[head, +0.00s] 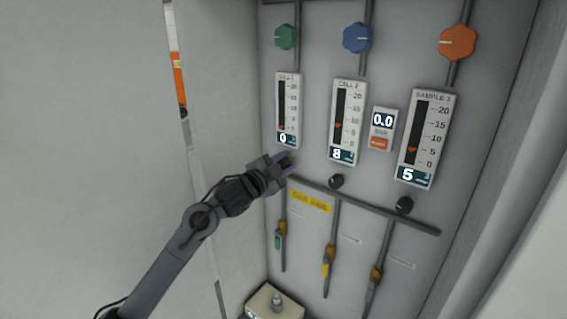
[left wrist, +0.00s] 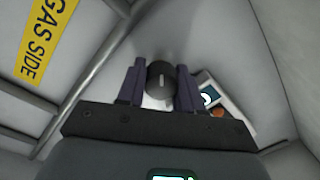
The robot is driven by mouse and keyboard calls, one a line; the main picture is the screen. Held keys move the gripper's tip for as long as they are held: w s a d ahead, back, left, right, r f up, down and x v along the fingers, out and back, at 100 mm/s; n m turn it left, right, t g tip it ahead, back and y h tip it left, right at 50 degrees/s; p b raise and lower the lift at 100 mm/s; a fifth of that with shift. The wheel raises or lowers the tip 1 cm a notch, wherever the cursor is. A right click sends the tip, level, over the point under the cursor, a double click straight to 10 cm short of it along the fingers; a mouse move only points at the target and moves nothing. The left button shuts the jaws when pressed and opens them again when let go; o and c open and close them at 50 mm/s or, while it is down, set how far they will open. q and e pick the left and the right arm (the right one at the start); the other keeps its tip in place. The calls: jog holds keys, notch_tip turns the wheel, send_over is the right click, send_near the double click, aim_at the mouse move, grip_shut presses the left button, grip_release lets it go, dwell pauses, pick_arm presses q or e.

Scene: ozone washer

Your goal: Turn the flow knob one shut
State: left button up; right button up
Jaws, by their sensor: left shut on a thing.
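My left gripper (head: 286,164) is at the foot of the leftmost flow meter (head: 288,110), whose display reads 0. In the left wrist view my left gripper (left wrist: 160,84) has its two fingers on either side of a dark round knob (left wrist: 161,80) with a pale mark line, and is shut on it. In the head view this knob is mostly hidden by the gripper. The middle meter (head: 347,122) reads 8 and the right meter (head: 423,138) reads 5. Black knobs sit under them, a middle one (head: 336,181) and a right one (head: 404,205). My right gripper is not in view.
Green (head: 286,37), blue (head: 357,38) and orange (head: 457,42) knobs sit above the meters. A small display (head: 382,128) reads 0.0. Below runs a grey pipe (head: 365,205) with yellow-handled valves and a yellow label (head: 311,202). A pale box (head: 273,305) stands at the bottom.

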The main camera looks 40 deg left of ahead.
pick_arm(q)
jog(key=o, duration=1)
jog(key=shift+s+f, duration=0.1)
jog(key=shift+s, duration=0.2)
jog(key=shift+s+d+f+b, duration=0.1)
jog(key=shift+s+b, duration=0.75)
jog(key=shift+s, duration=1.7)
jog(key=shift+s+d+b, duration=0.1)
jog(key=shift+s+b, duration=0.7)
jog(key=shift+s, duration=1.75)
